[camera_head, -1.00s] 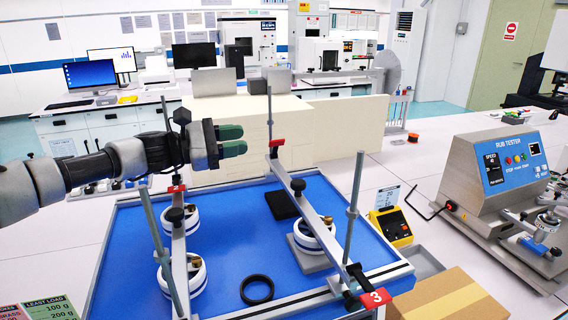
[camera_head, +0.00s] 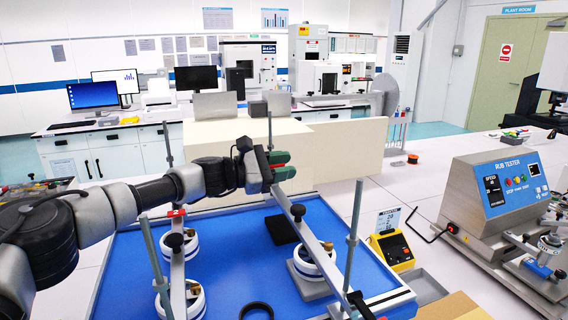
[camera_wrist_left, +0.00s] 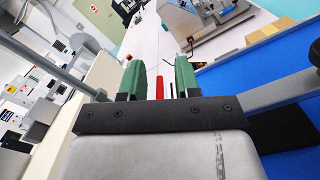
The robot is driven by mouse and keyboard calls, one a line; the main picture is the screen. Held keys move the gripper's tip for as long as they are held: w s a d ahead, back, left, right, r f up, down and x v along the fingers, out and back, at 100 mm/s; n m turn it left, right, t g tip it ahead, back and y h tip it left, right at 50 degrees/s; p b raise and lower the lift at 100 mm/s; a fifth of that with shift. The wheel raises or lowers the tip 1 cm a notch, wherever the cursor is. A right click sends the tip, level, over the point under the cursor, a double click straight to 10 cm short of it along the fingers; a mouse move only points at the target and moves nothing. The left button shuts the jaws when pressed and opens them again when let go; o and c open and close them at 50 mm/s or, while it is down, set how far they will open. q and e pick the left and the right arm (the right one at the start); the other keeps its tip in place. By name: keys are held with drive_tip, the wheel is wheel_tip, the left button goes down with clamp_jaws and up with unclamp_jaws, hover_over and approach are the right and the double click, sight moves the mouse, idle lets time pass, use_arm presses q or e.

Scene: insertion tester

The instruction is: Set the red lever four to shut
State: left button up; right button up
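My left gripper (camera_head: 281,165) has green fingertips and is at the far end of the right-hand metal bar (camera_head: 305,229) on the blue tester bed. In the left wrist view the fingers (camera_wrist_left: 159,82) are apart. A narrow red lever (camera_wrist_left: 159,88) shows in the gap between them, with space on both sides. In the head view the fingers mostly hide this lever. I cannot read its number or tell its setting. Another red lever (camera_head: 176,213), marked 2, is at the far end of the left-hand bar. My right gripper is not in view.
Upright metal rods (camera_head: 354,221) stand around the blue bed (camera_head: 235,256). Round white holders (camera_head: 312,262) sit under the bars. A cream block (camera_head: 345,151) stands behind. A yellow device (camera_head: 391,249) and the rub tester (camera_head: 503,205) are to the right.

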use_arm(q)
clamp_jaws()
drive_tip(key=shift+s+d+m, duration=0.1)
drive_tip(key=shift+m, duration=0.2)
drive_tip(key=shift+s+d+f+m, duration=0.15)
drive_tip(key=shift+s+f+m, duration=0.2)
drive_tip(key=shift+m, duration=0.7)
drive_tip(key=shift+s+d+f+m, duration=0.1)
drive_tip(key=shift+s+f+m, duration=0.25)
drive_tip(key=shift+m, duration=0.75)
drive_tip(key=shift+s+d+f+m, duration=0.2)
drive_tip(key=shift+f+m, duration=0.3)
drive_tip(key=shift+m, duration=0.55)
